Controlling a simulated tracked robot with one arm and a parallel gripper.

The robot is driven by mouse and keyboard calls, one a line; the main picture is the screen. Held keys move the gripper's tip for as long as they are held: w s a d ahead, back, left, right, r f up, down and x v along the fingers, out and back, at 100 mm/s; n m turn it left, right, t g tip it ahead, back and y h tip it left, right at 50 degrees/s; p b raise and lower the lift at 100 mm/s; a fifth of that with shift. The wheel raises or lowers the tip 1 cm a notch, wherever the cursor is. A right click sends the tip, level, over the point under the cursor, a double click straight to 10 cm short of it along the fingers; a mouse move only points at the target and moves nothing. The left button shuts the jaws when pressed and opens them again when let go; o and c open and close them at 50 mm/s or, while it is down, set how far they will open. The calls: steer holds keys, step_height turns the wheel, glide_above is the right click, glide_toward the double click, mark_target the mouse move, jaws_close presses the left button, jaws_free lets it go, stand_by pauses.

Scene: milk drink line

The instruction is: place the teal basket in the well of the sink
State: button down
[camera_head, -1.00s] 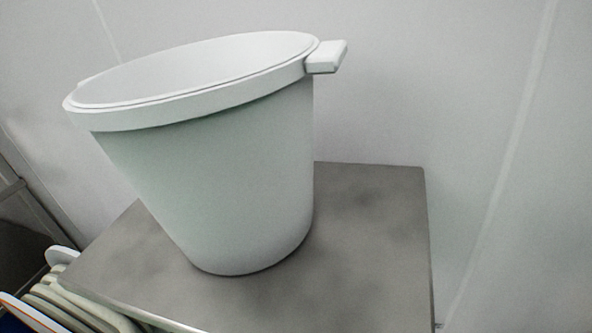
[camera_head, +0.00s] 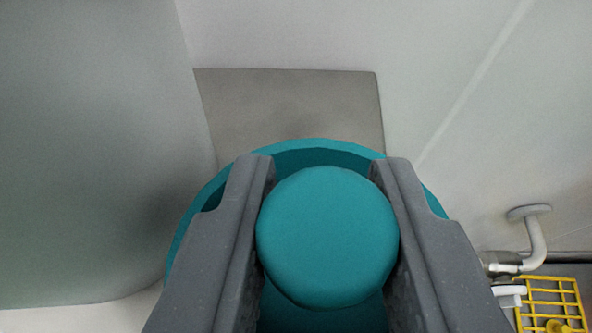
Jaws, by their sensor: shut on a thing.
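My gripper (camera_head: 325,170) reaches up from the bottom of the view, its two grey fingers shut on a round teal part of the teal basket (camera_head: 328,235). The basket's curved rim shows behind and to both sides of the fingers. Most of its body is hidden by the fingers and the round part. The basket is in front of a grey steel top, and I cannot tell how high it is above it. I cannot make out the well of the sink in this view.
A large pale grey-green curved body (camera_head: 90,150), apparently the bucket, fills the left side close by. The grey steel top (camera_head: 295,105) lies behind the basket against pale walls. At right are a white pipe fitting (camera_head: 535,235) and a yellow grid rack (camera_head: 553,300).

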steer(key=shift+f, duration=1.75)
steer(key=c, duration=1.2)
jaws_free()
steer(key=shift+o, duration=0.2)
steer(key=shift+r, duration=0.1)
steer(key=v, duration=1.2)
